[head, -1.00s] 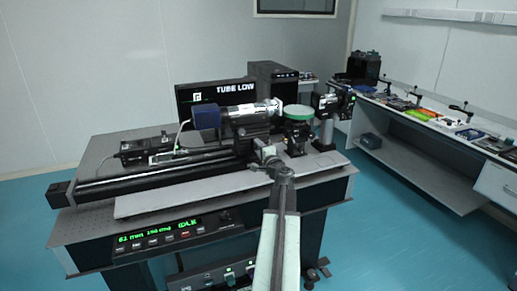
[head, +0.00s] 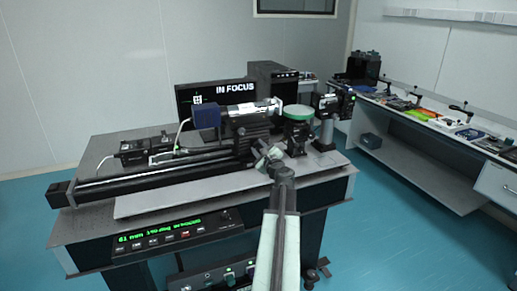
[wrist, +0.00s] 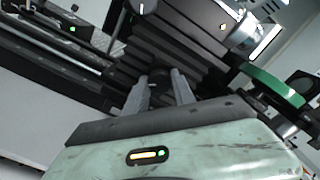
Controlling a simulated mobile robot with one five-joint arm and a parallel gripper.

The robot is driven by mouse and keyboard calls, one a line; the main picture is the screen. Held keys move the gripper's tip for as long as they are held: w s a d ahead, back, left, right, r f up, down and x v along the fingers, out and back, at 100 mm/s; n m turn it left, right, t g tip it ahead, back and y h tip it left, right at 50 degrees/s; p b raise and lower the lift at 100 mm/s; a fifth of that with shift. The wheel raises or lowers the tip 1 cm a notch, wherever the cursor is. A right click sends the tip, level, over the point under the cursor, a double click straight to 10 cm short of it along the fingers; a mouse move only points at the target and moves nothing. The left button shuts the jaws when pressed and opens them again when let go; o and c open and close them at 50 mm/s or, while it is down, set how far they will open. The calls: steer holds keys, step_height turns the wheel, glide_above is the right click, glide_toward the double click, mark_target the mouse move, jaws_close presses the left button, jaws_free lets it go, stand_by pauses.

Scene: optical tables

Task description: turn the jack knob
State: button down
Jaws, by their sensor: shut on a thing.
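The jack (head: 250,143) is a dark ribbed block under the camera tube (head: 252,110) on the optical table. It shows close up in the wrist view (wrist: 180,45). My gripper (head: 265,157) reaches its front side. In the wrist view my two grey fingers (wrist: 160,82) are shut on the small dark jack knob (wrist: 159,75), one on each side. The knob is mostly hidden by the fingers. My gripper is tilted relative to the jack. The monitor (head: 217,94) behind reads "IN FOCUS".
A long black rail (head: 150,176) runs left. A control panel (head: 178,234) with green text is on the table front.

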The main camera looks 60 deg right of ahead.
steer(key=shift+f+m, duration=0.1)
steer(key=shift+m, duration=0.5)
steer(key=c, duration=1.1)
jaws_free()
steer(key=shift+o, duration=0.2)
steer(key=v, duration=0.8)
